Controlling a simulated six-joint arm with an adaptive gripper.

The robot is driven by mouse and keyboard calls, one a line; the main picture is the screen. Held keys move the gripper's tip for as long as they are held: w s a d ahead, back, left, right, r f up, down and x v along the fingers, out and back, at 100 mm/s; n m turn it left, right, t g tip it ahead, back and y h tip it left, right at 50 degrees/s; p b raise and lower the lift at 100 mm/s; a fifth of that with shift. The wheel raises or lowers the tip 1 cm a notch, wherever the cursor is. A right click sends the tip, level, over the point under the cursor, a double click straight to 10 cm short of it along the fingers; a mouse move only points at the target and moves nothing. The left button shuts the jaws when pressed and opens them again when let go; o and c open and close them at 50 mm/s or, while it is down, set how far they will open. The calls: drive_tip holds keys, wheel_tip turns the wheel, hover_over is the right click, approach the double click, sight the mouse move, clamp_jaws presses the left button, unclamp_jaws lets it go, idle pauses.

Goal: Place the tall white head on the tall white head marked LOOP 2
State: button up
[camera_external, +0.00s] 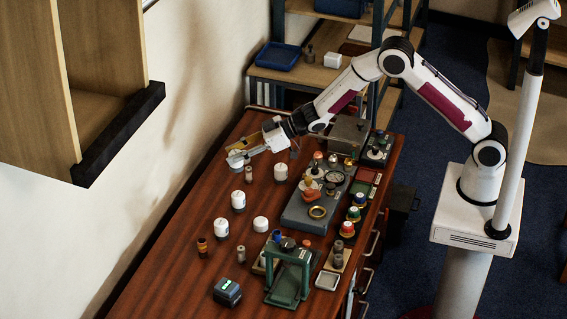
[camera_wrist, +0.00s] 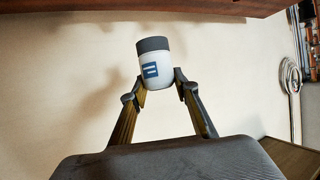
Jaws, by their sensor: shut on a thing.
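My gripper (camera_external: 243,156) reaches out over the far left side of the table. It is shut on a white head (camera_wrist: 155,66), whose dark grey end, blue label and white rounded body show in the wrist view between the two fingertips (camera_wrist: 160,82). In the external view the held head (camera_external: 236,165) is small and partly hidden by the fingers. Other white heads stand on the table: one (camera_external: 281,173) right of the gripper, one tall one (camera_external: 238,200) below it, and one (camera_external: 220,228) further down. Their markings are too small to read, so I cannot tell which is LOOP 2.
A low white round piece (camera_external: 260,224) and small brown-grey cylinders (camera_external: 248,174) stand nearby. A grey fixture with brass and copper parts (camera_external: 302,213) fills the middle right. A green frame (camera_external: 287,284) stands at the front. Bare wood lies along the left edge.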

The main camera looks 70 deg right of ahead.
idle(0.3)
hover_over(238, 194)
wheel_tip(238, 194, down, 6)
idle(0.5)
drive_tip(key=shift+d+f, duration=0.1)
drive_tip(key=shift+f, duration=0.15)
drive_tip(key=shift+f, duration=1.7)
drive_tip(key=shift+f, duration=0.2)
drive_tip(key=o, duration=1.2)
drive_tip(key=shift+o, duration=0.2)
drive_tip(key=shift+r, duration=0.15)
